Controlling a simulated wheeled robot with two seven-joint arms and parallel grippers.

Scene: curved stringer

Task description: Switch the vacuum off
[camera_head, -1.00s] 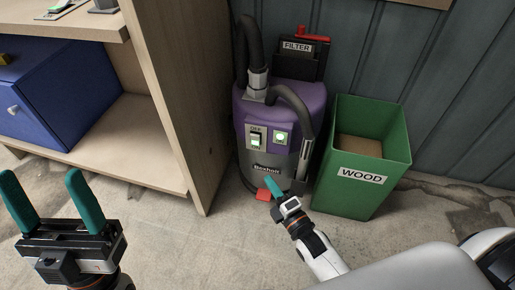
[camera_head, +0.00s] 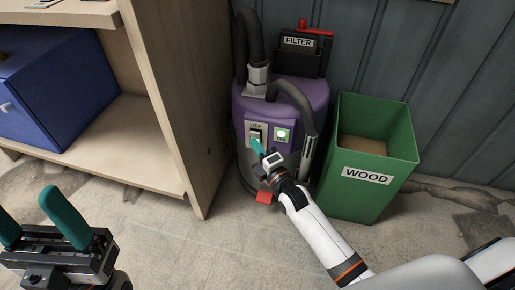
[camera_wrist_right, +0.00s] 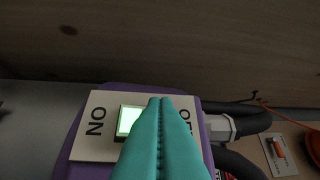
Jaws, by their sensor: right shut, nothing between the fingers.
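The vacuum (camera_head: 295,100) is a purple and grey canister standing on the floor against the wall. Its switch plate (camera_head: 249,128) is on the front, with OFF at the top. In the right wrist view the switch plate (camera_wrist_right: 96,138) shows ON at left and OFF at right, with a lit green rocker (camera_wrist_right: 128,119) between them. My right gripper (camera_head: 256,142) is shut and empty, its teal fingertips (camera_wrist_right: 161,100) in front of the switch, hiding part of it. I cannot tell whether they touch it. My left gripper (camera_head: 27,203) is open and empty at lower left.
A second plate with a glowing green light (camera_head: 283,135) sits right of the switch. A hose (camera_head: 292,98) arches beside it. A green WOOD bin (camera_head: 370,195) stands close on the right. A wooden shelf unit (camera_head: 180,100) with a blue box (camera_head: 60,90) is on the left.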

